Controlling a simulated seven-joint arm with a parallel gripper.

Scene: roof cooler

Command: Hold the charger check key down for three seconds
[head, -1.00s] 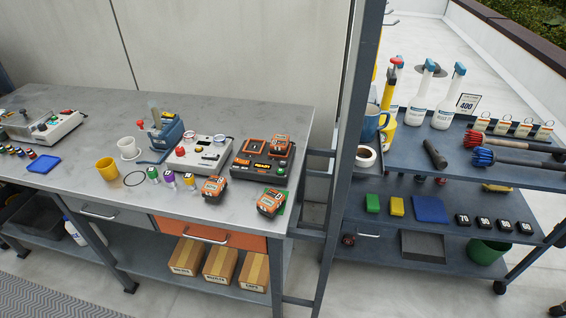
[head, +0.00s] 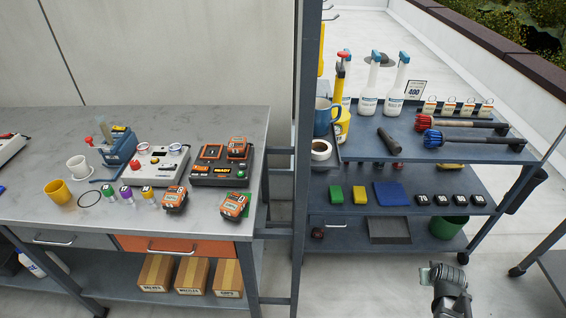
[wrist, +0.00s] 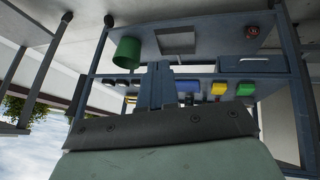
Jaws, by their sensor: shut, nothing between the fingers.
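The black charger (head: 202,180) sits on the grey workbench in the head view, right of the white-topped box. It has orange-framed bays, one orange-and-black battery (head: 238,147) seated at its back right, and an orange lit strip on its front. Small green and orange marks show on its front; which is the check key is too small to tell. My gripper (wrist: 159,68) is shut and empty in the wrist view, pointing toward the shelf rack. In the head view my arm's end (head: 450,287) is at the bottom right, far from the charger; its fingertips are not clear there.
Two loose batteries, one (head: 174,198) and another (head: 235,206), lie before the charger. Several coloured-cap bottles and a yellow cup (head: 58,192) stand to the left.

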